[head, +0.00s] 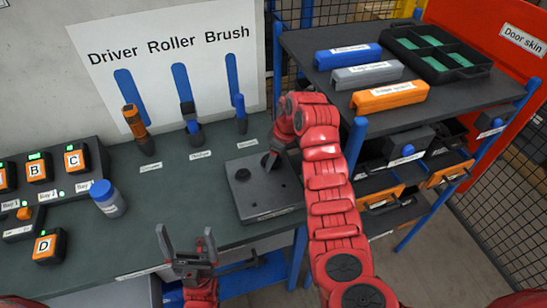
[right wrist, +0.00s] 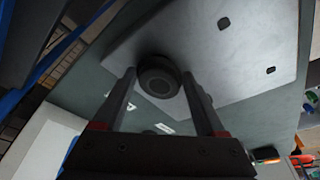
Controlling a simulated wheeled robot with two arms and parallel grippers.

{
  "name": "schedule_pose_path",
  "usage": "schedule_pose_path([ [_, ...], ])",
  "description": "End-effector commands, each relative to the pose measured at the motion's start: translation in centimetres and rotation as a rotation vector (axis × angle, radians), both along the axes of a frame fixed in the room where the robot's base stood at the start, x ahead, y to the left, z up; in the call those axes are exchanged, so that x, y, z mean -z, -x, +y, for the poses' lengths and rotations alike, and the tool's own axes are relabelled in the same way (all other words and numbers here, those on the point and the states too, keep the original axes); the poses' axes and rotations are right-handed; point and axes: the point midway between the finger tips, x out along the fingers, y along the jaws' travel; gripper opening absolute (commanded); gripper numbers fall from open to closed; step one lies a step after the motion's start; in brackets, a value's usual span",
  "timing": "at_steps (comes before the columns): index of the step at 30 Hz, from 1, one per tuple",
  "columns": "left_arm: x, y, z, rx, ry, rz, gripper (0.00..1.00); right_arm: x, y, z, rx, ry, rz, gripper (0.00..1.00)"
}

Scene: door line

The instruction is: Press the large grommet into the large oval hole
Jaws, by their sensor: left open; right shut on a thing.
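The grey door panel plate (head: 262,200) lies on the bench in the head view, with a dark round spot (head: 243,174) near its left side. My right gripper (head: 270,160) is over the plate's far part, mostly hidden by my arm. In the right wrist view, my right gripper (right wrist: 163,88) is shut on a black round grommet (right wrist: 158,80), in front of the pale plate (right wrist: 210,65). Two small dark holes show in the plate there. The large oval hole cannot be made out, and contact with the plate cannot be told. My left gripper (head: 188,245) is open and empty at the bench's front edge.
Lettered orange-and-black units (head: 75,158) and a blue-capped bottle (head: 107,198) are at left. A shelf with coloured boxes (head: 389,95) and a black tray (head: 440,50) stands right.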

Motion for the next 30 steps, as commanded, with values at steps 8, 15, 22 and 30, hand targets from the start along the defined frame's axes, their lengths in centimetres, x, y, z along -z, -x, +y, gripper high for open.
schedule_pose_path([
  [8, -0.01, 0.00, 0.00, 0.000, 0.000, 0.000, 0.94, -0.01, 0.01, 0.02, 0.000, 0.000, 0.000, 0.06],
  [15, 0.13, 0.00, 0.00, 0.000, 0.000, 0.000, 0.94, 0.04, 0.00, 0.01, -0.001, 0.000, 0.000, 0.06],
  [22, 0.79, 0.00, 0.00, 0.000, 0.000, 0.000, 0.94, 0.09, -0.04, 0.04, -0.007, 0.000, -0.002, 0.06],
  [30, 0.78, 0.00, 0.00, 0.000, 0.000, 0.000, 0.94, -0.04, 0.00, 0.06, -0.008, 0.000, 0.000, 0.06],
])
